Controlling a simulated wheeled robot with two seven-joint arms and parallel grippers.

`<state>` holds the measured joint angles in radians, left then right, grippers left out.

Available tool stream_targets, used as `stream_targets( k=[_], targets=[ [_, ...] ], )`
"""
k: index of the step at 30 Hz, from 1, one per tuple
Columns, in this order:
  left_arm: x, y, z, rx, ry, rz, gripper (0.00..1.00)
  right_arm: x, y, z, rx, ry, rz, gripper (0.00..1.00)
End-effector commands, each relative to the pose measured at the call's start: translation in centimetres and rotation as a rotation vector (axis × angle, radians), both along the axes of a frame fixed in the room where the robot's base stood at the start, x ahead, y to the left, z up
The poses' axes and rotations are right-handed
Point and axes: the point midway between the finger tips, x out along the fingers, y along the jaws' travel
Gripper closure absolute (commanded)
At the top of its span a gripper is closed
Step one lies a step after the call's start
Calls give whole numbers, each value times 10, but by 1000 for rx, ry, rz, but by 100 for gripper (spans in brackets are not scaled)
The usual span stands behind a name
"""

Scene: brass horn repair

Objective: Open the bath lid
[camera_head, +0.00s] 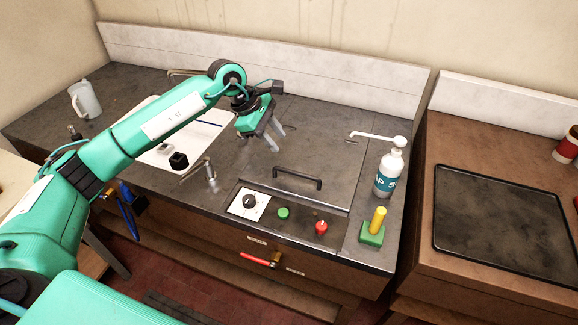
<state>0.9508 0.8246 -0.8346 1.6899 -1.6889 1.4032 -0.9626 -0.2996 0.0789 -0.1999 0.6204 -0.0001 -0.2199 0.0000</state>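The bath lid (318,156) is a flat dark grey panel that looks flush with the countertop, closed. A black bar handle (297,175) stands near its front edge. My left gripper (277,140) hangs above the left part of the lid, behind and to the left of the handle. Its two grey fingers point down and are apart, with nothing between them. It does not touch the handle. What lies under the lid is hidden. My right gripper is out of view.
In front of the lid are a white dial plate (241,204), a green button (283,213) and a red knob (321,227). A soap pump bottle (389,174) and a yellow-and-green block (374,233) stand right. A tap (209,172) and white sink (150,154) are left.

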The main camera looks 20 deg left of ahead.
Motion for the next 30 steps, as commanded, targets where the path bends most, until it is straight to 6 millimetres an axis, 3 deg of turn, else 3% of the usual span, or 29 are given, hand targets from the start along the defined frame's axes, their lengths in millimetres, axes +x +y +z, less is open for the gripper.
stream_targets(
  k=[3, 6, 11, 24, 30],
  targets=[
    [3, 20, 2, 78, 3, -2, 66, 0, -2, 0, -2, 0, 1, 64],
    [4, 22, -1, 94, 7, -4, 66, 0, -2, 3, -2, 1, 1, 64],
    [7, 12, -21, 92, 11, -4, 66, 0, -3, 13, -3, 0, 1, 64],
    [22, -23, -100, 88, 10, -2, 66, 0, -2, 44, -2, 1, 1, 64],
    [25, -30, -119, 89, 8, -3, 66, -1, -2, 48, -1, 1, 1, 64]
  ],
)
